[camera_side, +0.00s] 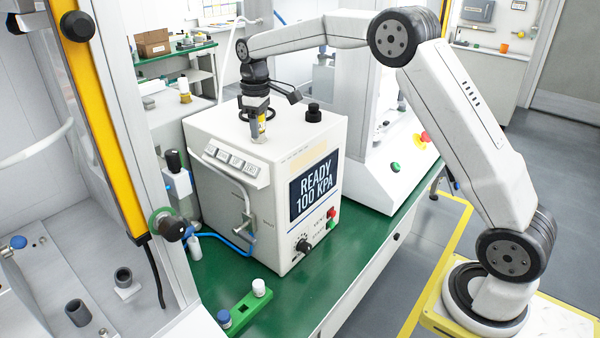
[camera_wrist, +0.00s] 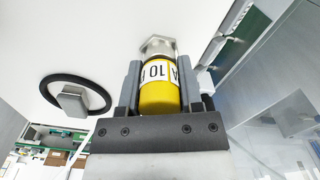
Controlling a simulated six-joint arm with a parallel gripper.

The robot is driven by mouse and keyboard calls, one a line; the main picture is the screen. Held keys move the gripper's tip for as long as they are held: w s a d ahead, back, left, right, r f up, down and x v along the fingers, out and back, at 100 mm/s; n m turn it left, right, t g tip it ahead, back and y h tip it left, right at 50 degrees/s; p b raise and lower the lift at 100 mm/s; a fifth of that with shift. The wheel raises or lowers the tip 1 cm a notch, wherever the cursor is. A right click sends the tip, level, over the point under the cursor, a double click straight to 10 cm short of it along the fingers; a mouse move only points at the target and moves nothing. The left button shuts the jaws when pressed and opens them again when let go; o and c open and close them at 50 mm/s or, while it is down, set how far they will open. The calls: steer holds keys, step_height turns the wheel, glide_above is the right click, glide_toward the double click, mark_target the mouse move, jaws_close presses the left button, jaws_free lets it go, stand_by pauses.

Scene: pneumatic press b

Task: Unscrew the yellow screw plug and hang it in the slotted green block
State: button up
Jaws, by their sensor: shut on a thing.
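The yellow screw plug (camera_wrist: 158,97), with a white label, is between the two jaws of my gripper (camera_wrist: 159,90). A silver hex fitting (camera_wrist: 157,45) shows just beyond the plug on the white box. In the side view the plug (camera_side: 261,127) is upright at the box's top, under my gripper (camera_side: 258,112). I cannot tell whether the plug is still threaded on the fitting. The slotted green block (camera_side: 242,307) lies on the green bench in front of the box. It carries a white-capped piece at its right end and a blue-capped one at its left.
The white box (camera_side: 225,215) reads "READY 100 KPA". A black knob (camera_side: 313,112) stands on its top, right of my gripper. A black ring (camera_wrist: 75,95) is left of the jaws in the wrist view. A yellow-edged frame (camera_side: 105,120) stands at left.

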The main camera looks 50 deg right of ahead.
steer(key=shift+n, duration=0.8)
steer(key=o, duration=0.7)
steer(key=shift+m, duration=0.9)
steer(key=shift+m, duration=0.8)
